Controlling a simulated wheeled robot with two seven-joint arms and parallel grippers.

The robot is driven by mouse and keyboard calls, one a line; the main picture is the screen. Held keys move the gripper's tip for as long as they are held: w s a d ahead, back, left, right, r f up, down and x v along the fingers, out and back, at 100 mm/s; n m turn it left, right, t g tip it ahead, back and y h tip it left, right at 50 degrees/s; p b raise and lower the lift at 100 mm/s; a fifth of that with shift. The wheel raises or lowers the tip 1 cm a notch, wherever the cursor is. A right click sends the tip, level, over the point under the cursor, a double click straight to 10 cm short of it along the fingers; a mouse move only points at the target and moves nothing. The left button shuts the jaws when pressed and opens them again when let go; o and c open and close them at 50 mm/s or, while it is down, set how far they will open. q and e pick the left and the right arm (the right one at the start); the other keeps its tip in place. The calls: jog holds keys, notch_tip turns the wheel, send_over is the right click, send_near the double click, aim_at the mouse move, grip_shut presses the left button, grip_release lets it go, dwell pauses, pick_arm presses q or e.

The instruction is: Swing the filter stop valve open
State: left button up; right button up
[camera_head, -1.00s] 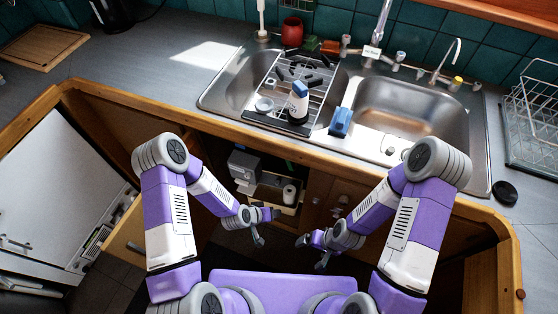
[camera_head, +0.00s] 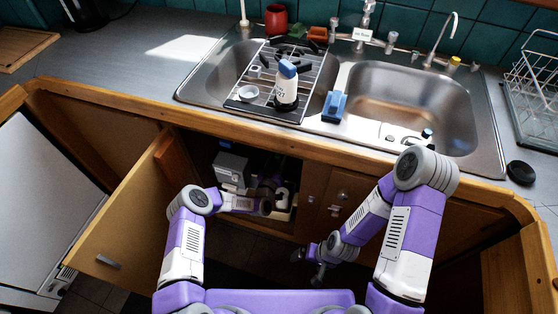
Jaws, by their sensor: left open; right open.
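I cannot pick out the filter stop valve with certainty. Small metal fittings (camera_head: 340,197) show on the dark wood front right of the open under-sink cabinet (camera_head: 305,203), but they are too small to identify. My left gripper (camera_head: 272,184) reaches into the cabinet opening, among dark shapes beside a grey box (camera_head: 232,170). It is open; its fingers are hard to make out against the dark interior. My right gripper (camera_head: 307,264) is open and empty, low in front of the cabinet, apart from the fittings.
An open cabinet door (camera_head: 125,215) stands at the left of the opening. Above is a steel double sink (camera_head: 400,103) with a rack (camera_head: 315,88), a bottle (camera_head: 287,88) and a blue sponge holder (camera_head: 334,106). The wooden counter edge (camera_head: 330,155) overhangs the opening.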

pick_arm(q)
jog(key=shift+x, duration=0.9)
grip_shut()
